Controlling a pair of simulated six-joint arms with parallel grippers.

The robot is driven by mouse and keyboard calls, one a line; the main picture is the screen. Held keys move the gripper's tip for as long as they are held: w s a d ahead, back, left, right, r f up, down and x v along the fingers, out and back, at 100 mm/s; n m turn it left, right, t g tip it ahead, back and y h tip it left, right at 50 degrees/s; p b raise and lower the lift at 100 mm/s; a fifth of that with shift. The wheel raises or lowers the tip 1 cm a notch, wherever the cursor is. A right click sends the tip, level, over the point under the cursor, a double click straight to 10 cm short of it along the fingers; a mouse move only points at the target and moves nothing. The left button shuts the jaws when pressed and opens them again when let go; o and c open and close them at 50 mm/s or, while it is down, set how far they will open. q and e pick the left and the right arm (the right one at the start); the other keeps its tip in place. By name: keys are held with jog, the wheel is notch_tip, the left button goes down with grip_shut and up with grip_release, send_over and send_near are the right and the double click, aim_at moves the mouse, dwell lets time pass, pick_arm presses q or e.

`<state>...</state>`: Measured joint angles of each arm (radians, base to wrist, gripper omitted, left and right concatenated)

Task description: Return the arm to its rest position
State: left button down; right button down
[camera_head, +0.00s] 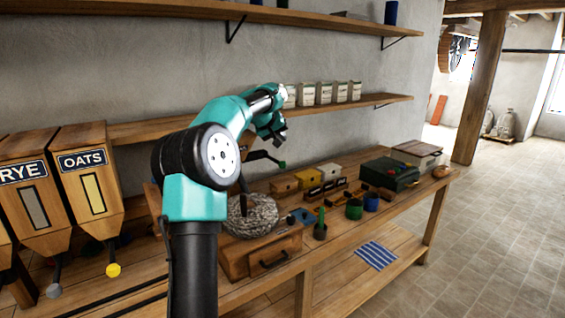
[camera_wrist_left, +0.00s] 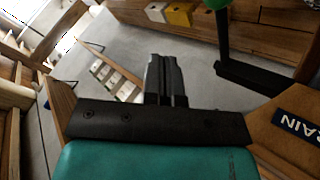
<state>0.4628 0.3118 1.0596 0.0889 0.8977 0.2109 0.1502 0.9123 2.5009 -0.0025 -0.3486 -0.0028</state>
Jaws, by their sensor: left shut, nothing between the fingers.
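My teal and black left arm rises from the bottom of the head view and bends right over the workbench. Its gripper (camera_head: 278,133) is high above the bench, in front of the wall and below the shelf with the packets. In the left wrist view the two dark fingers (camera_wrist_left: 164,72) lie side by side, shut with nothing between them. No object touches the fingertips. My right gripper is not in view.
A round millstone (camera_head: 252,216) sits on the wooden bench behind my arm, with a dark rod and green knob above. Hoppers labelled RYE (camera_head: 28,195) and OATS (camera_head: 88,185) stand left. Small boxes, cups and a dark green case (camera_head: 388,173) fill the bench. Open floor lies right.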

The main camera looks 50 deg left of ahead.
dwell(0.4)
pick_arm(q)
jog(key=w+d+f+m, duration=0.1)
jog(key=w+d+f, duration=0.3)
jog(key=f, duration=0.4)
jog(key=w+d+f, duration=0.4)
jog(key=d+f, duration=0.1)
jog(key=f, duration=0.2)
jog(key=s+d+f+m+g+h, duration=0.1)
jog(key=d+f+g, duration=0.1)
jog(key=d+f, duration=0.8)
jog(key=s+d+f+m+g+h, duration=0.15)
jog(key=d+f, duration=0.35)
jog(key=f, duration=0.9)
jog(key=s+d+f+m+g+h, duration=0.1)
jog(key=s+d+f+m+g, duration=0.1)
jog(key=s+d+f, duration=1.2)
jog(key=s+d+f+m+g, duration=0.1)
jog(key=s+d+f, duration=0.2)
jog(key=s, duration=0.5)
jog(key=s+d+f+m+g, duration=0.1)
jog(key=s+d+f+g, duration=0.1)
jog(key=s+d, duration=0.3)
jog(key=s+f, duration=0.1)
jog(key=s, duration=0.1)
jog(key=shift+s+d+f+h, duration=0.15)
jog(key=shift+s+f+h, duration=0.05)
jog(key=shift+s+h, duration=0.2)
